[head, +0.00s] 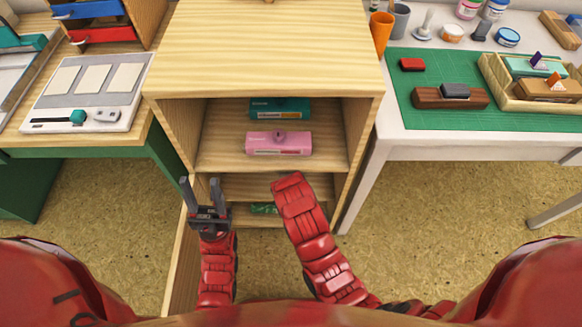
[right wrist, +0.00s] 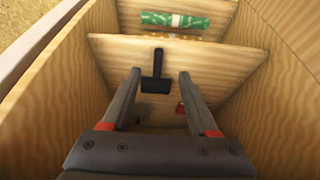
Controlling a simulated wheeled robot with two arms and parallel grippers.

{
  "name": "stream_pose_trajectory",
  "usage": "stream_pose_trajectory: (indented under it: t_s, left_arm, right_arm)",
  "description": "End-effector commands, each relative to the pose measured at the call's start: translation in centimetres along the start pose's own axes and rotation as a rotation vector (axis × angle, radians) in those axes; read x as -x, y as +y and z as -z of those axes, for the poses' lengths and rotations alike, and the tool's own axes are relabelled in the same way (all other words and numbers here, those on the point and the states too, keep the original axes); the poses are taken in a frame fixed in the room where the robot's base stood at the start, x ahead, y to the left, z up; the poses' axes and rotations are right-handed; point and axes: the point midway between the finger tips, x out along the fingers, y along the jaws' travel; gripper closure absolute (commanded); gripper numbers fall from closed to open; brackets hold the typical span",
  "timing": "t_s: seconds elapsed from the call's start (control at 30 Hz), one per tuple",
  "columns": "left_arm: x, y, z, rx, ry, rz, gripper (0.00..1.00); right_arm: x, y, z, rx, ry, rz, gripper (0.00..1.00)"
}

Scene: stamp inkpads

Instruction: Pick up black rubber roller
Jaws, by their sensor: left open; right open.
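A black T-shaped roller (right wrist: 157,84) lies inside the wooden cabinet in the right wrist view. It has a narrow handle and a wider black head. My right gripper (right wrist: 160,76) is open and empty, with the roller showing between its fingers, apparently beyond them. I cannot tell the exact gap. In the head view my right arm reaches into the lower part of the cabinet (head: 265,60), and its jaws and the roller are hidden there. My left gripper (head: 201,184) is open and empty in front of the cabinet's left side.
Cabinet side walls stand close on both sides of my right gripper. A green rolled item (right wrist: 175,20) and a small red item (right wrist: 181,108) are inside too. Pink (head: 279,144) and teal (head: 280,107) boxes sit on the upper shelf. Tables flank the cabinet.

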Motion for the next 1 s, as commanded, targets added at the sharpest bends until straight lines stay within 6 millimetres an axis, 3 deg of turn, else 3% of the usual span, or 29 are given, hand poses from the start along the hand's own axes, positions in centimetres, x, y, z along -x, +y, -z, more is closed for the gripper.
stream_pose_trajectory:
  t_s: [0.1, 0.3, 0.67, 1.0]
  left_arm:
    - [0.5, 0.0, -0.1, 0.0, 0.0, 0.0, 0.5]
    - [0.9, 0.1, -0.2, 0.0, 0.0, 0.0, 0.5]
    - [1.2, 0.1, -0.2, 0.0, 0.0, 0.0, 0.5]
    - [2.0, 0.1, -0.3, 0.0, 0.0, 0.0, 0.5]
  right_arm:
    - [-2.8, 0.1, -0.1, 0.0, -0.003, -0.003, 0.4]
    - [-6.3, 0.1, -0.1, 0.0, -0.004, -0.002, 0.4]
    - [-8.5, 0.1, 0.0, 0.001, -0.002, -0.002, 0.4]
    - [-12.7, 0.3, 0.0, 0.001, -0.003, -0.003, 0.4]
